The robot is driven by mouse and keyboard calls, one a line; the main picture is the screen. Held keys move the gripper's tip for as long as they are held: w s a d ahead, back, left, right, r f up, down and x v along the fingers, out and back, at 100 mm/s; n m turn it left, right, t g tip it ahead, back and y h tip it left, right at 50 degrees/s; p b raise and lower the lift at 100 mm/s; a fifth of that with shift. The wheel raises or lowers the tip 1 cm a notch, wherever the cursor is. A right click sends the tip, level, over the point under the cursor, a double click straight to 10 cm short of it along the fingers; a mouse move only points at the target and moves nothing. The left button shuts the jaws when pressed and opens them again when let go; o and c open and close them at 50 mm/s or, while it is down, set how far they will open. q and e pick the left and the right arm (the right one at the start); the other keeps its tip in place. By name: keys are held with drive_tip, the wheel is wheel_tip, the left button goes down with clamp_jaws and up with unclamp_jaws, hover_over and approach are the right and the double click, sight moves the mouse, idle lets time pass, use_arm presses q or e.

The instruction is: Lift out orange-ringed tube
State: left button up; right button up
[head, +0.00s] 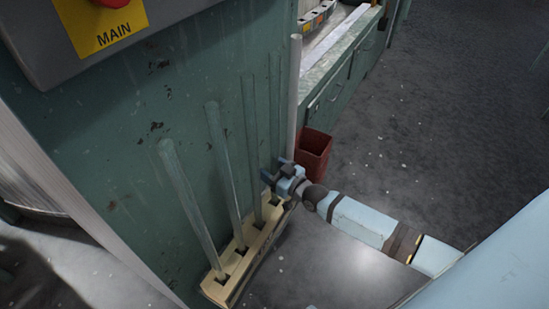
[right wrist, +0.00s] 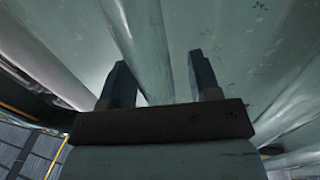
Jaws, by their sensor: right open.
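Several tall, clear glass tubes stand in a row in a pale slotted rack (head: 251,244) against a green cabinet; the nearest tube (head: 187,205) leans, and another tube (head: 226,172) stands behind it. A tube (head: 275,105) at the far end rises behind my right gripper (head: 275,170). No orange ring can be made out on any tube. In the right wrist view, my right gripper (right wrist: 158,62) is open, with a glass tube (right wrist: 150,50) running between its fingers. I cannot tell whether they touch it. My left gripper is not in view.
The green cabinet wall (head: 120,120) stands close behind the tubes, with a MAIN switch box (head: 60,60) at upper left. A pale upright post (head: 294,95) stands by the cabinet's corner. A red bin (head: 314,153) sits beyond my gripper. Open floor (head: 440,130) lies to the right.

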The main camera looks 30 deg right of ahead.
drive_tip(key=shift+w, duration=0.1)
drive_tip(key=c, duration=1.1)
drive_tip(key=shift+o, duration=0.2)
drive_tip(key=shift+r, duration=0.1)
